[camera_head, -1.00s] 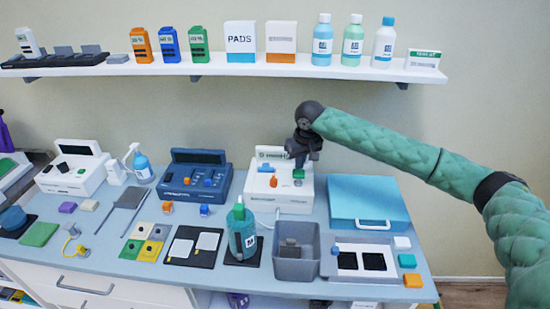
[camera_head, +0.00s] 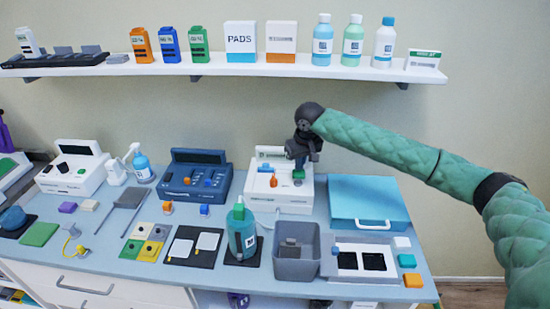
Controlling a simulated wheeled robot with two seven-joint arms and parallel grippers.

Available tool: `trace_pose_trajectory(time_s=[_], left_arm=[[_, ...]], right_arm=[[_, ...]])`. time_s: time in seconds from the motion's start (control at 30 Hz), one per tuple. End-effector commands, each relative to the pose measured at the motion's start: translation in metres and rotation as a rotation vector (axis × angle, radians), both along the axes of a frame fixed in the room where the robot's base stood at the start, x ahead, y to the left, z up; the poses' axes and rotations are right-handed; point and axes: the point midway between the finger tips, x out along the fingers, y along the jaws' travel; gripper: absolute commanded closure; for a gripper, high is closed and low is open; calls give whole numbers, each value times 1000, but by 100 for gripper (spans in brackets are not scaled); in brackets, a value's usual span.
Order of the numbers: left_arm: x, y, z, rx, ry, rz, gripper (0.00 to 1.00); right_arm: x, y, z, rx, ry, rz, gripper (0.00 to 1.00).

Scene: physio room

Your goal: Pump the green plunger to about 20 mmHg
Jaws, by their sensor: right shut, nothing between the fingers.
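The green plunger (camera_head: 298,175) sits on the right part of the top of a white device (camera_head: 294,203) at the back of the counter. My right gripper (camera_head: 299,164) points down just over the plunger, shut and empty. It looks at or very close to the plunger's top; contact is too small to tell. An orange knob (camera_head: 273,181) is left of the plunger on the same device. The device's upright display (camera_head: 270,153) is partly hidden by my gripper, and its reading is too small to make out. My left gripper is not in view.
A blue device (camera_head: 195,183) stands left of the white one, and a blue case (camera_head: 367,200) right of it. A green pump bottle (camera_head: 241,232) and a grey bin (camera_head: 297,262) stand in front. A shelf (camera_head: 220,67) with bottles and boxes runs above.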

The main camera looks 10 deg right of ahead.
Motion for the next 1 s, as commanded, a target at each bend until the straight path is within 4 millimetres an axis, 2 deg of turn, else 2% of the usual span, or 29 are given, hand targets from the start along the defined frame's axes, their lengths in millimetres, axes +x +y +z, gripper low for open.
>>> trace_pose_trajectory(time_s=[1.0], left_arm=[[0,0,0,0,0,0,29]], right_arm=[[-1,1,-42,0,2,0,100]])
